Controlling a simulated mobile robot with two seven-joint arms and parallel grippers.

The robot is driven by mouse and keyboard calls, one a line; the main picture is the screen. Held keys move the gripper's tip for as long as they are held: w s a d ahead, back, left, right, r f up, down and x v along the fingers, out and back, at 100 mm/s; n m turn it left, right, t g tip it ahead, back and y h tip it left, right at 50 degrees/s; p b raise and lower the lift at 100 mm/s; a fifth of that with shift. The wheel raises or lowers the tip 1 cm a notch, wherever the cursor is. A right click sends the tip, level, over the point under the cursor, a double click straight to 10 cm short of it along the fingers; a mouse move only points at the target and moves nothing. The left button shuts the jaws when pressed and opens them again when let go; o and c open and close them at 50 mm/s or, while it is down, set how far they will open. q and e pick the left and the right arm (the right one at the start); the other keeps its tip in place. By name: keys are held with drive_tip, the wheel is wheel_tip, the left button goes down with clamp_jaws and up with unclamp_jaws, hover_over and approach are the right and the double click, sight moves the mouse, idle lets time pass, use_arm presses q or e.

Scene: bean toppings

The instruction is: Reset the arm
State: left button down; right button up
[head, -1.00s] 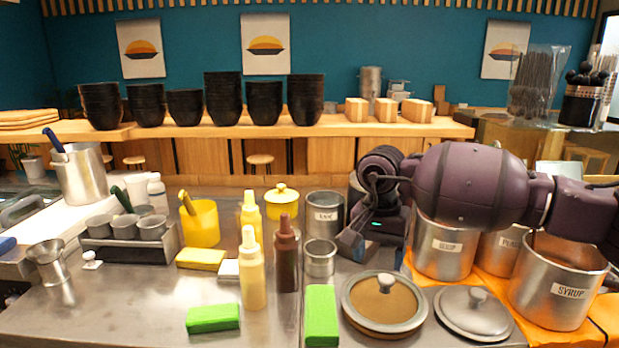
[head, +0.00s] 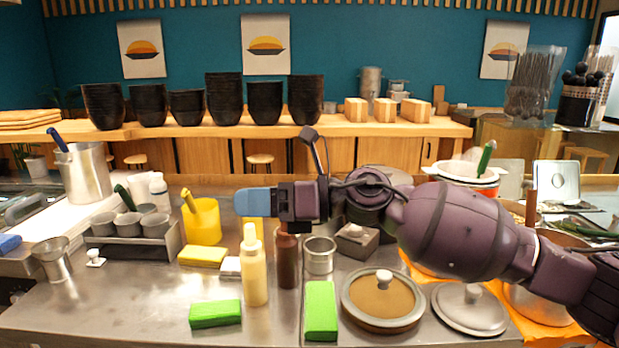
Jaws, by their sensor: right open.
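My right arm comes in from the right and lies across the middle of the head view, above the counter. My right gripper (head: 252,202) points left, with its blue-grey fingertip in front of the yellow bottle behind it. It is open, and I see nothing held in it. My left gripper is not in view. The arm hides part of the pots on the right and the tops of the bottles behind the gripper.
Below the gripper stand a cream squeeze bottle (head: 254,270) and a brown bottle (head: 287,262). A yellow cup (head: 201,222) is left of the fingertip. A brown-topped lidded pot (head: 383,303) and a grey lid (head: 469,309) lie right. Bare steel counter (head: 120,310) is at front left.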

drive_tip(key=d+f+n+t+h+p, duration=0.1)
drive_tip(key=d+f+n+t+h, duration=0.4)
drive_tip(key=d+f+n+t, duration=0.85)
drive_tip(key=d+f+n+t+h, duration=0.45)
drive_tip(key=d+f+n, duration=0.2)
drive_tip(key=n, duration=1.35)
drive_tip(key=s+d+f+m+g+h, duration=0.2)
drive_tip(key=s+d+f+m+h, duration=0.15)
drive_tip(key=s+d+f, duration=0.35)
drive_tip(key=s+d+f+m+g+h, duration=0.1)
drive_tip(key=s+d+f+m+h, duration=0.25)
drive_tip(key=f, duration=0.55)
drive_tip(key=s+d+f+m+g, duration=0.1)
drive_tip(key=s+f, duration=0.3)
drive_tip(key=s, duration=0.5)
drive_tip(key=s+d+f+m+g+h+p, duration=0.1)
drive_tip(key=s+d+f+m+g, duration=0.1)
drive_tip(key=s+f, duration=0.3)
drive_tip(key=s+d, duration=0.1)
drive_tip(key=s, duration=0.2)
drive_tip(key=shift+s+d+f+g, duration=0.3)
drive_tip(key=shift+s+d, duration=0.05)
drive_tip(key=shift+d, duration=0.05)
